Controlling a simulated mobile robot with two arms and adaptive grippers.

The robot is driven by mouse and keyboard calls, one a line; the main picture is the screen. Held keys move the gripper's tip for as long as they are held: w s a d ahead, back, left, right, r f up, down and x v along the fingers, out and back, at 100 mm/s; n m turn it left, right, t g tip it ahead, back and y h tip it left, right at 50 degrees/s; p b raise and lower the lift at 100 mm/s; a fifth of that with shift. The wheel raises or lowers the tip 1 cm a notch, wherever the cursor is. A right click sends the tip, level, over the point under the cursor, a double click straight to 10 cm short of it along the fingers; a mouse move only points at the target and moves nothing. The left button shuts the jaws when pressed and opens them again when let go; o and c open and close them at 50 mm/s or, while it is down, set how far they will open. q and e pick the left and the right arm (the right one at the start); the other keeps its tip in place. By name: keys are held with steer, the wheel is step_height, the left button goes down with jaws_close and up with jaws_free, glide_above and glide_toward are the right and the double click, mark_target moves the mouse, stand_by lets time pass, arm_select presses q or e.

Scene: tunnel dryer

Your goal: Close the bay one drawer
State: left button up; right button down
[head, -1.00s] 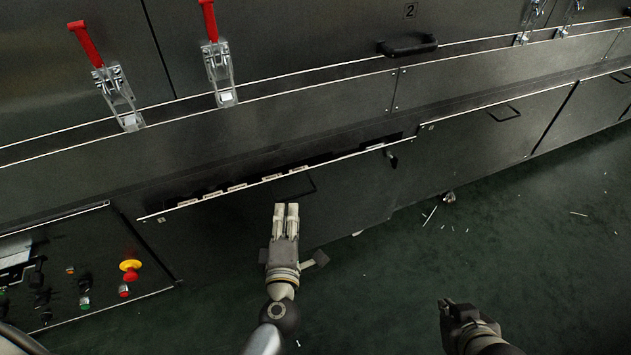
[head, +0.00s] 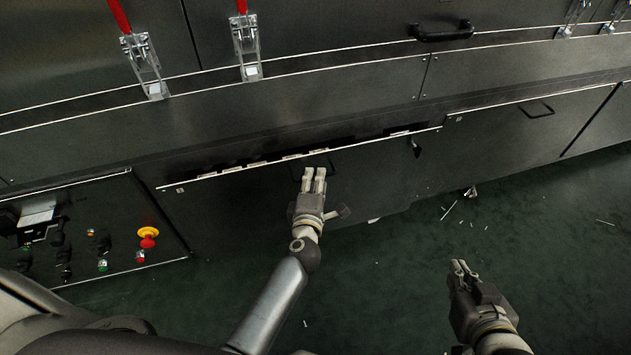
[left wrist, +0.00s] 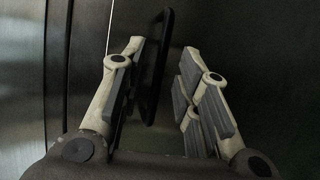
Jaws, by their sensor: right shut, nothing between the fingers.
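The bay one drawer (head: 240,210) is the dark front panel low in the machine, with a pale top edge. A dark gap with pale pieces shows behind that edge, so it stands slightly open. My left gripper (head: 314,174) is at the drawer front, just below its top edge, and covers most of the handle. In the left wrist view the fingers (left wrist: 158,75) are apart, and the dark handle bar (left wrist: 160,60) lies between them, nearer the left finger. Whether they touch it is unclear. My right gripper (head: 460,266) is shut and empty, above the floor at lower right.
A control panel (head: 110,195) with a yellow and red stop button (head: 148,236) is left of the drawer. Another closed drawer front (head: 520,130) is at the right. Red-handled clamps (head: 145,60) are above. Small pale scraps (head: 450,210) lie on the green floor (head: 390,285).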

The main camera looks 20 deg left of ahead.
arm_select(q)
steer(key=shift+w, duration=0.35)
jaws_close()
